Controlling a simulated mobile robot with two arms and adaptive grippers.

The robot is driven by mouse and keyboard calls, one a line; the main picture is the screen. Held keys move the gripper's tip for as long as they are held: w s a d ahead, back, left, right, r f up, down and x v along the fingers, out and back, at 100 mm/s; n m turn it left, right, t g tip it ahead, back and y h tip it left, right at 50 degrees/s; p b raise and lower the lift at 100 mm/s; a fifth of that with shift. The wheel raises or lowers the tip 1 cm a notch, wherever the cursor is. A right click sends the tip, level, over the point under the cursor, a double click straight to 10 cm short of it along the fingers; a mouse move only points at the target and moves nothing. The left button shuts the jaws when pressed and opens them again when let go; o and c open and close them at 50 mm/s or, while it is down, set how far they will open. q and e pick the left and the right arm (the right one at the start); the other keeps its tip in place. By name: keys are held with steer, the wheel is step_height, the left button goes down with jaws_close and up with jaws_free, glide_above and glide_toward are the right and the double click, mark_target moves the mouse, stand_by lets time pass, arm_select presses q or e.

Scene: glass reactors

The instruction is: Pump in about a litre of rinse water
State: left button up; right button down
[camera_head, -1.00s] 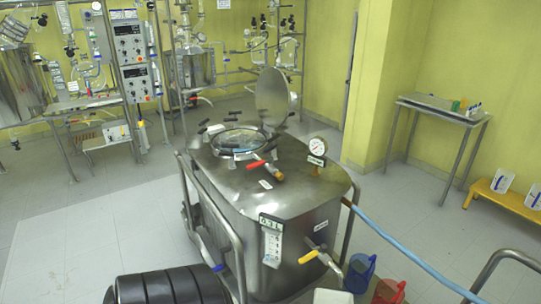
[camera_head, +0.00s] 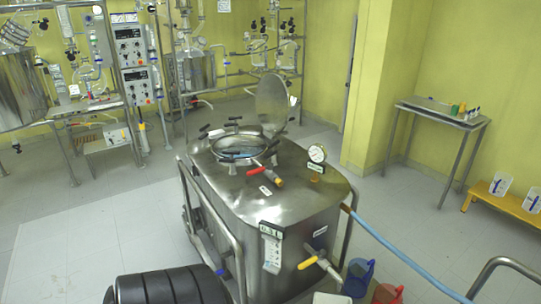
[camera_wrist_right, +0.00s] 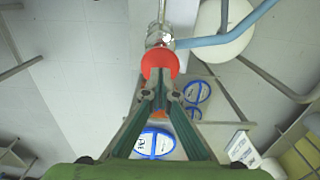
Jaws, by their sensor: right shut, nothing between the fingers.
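In the head view a steel tank (camera_head: 262,212) stands on a wheeled frame, its round hatch (camera_head: 237,147) open and the lid (camera_head: 272,103) tilted up. A red-handled valve (camera_head: 267,168) and a round gauge (camera_head: 317,154) sit on top. A small readout (camera_head: 271,228) on the front seems to show about 0.3 L. Below it is a yellow-handled valve (camera_head: 308,263). A blue hose (camera_head: 405,254) runs at the right. In the right wrist view my right gripper (camera_wrist_right: 159,76) is shut and empty, its tips at a red disc (camera_wrist_right: 160,64); contact is unclear. My left gripper is out of view.
A blue jug (camera_head: 358,277) and a red jug (camera_head: 388,294) stand at the tank's front right. A steel side table (camera_head: 432,110) and a yellow bench (camera_head: 508,200) are at the right. Glassware racks line the back wall. The floor at left is open.

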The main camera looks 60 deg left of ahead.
steer(key=shift+s+f+b, duration=0.15)
steer(key=shift+f+b, duration=3.35)
steer(key=shift+f, duration=1.1)
steer(key=shift+r, duration=0.15)
step_height(320, 180, up, 9)
steer(key=p, duration=0.5)
steer(key=shift+p, duration=0.35)
step_height(320, 180, down, 9)
steer(key=b, duration=0.7)
steer(key=shift+f, duration=0.2)
step_height(320, 180, up, 10)
steer(key=p, duration=0.6)
steer(key=shift+f, duration=0.25)
steer(key=shift+f, duration=0.2)
